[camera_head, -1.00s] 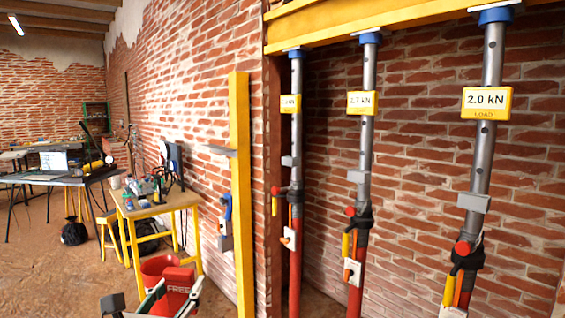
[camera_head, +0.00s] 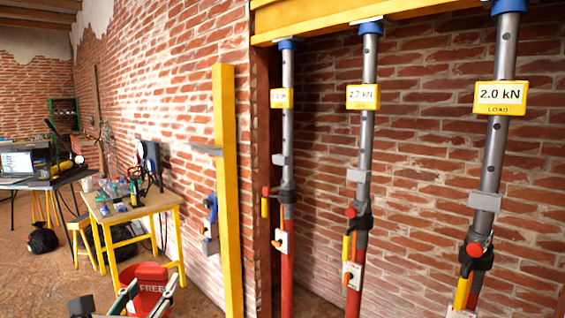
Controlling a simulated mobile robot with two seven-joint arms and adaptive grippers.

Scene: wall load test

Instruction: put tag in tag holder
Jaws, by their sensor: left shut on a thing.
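My left gripper (camera_head: 151,286) is at the bottom left, cut by the lower edge. It is shut on a red tag (camera_head: 151,303) with white lettering that reads "FREE". The tag's lower part is out of frame. Three steel props stand in the brick recess at the right, with yellow load plates (camera_head: 501,97). Each prop has a small grey bracket (camera_head: 484,201) below its plate. I cannot tell for sure which part is the tag holder. The tag is well to the left of the props and apart from them. My right gripper is not in view.
A yellow post (camera_head: 224,190) stands between the tag and the props. A wooden worktable (camera_head: 150,204) with bottles and yellow legs is behind the gripper at the left. A table with a laptop (camera_head: 17,161) is farther back.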

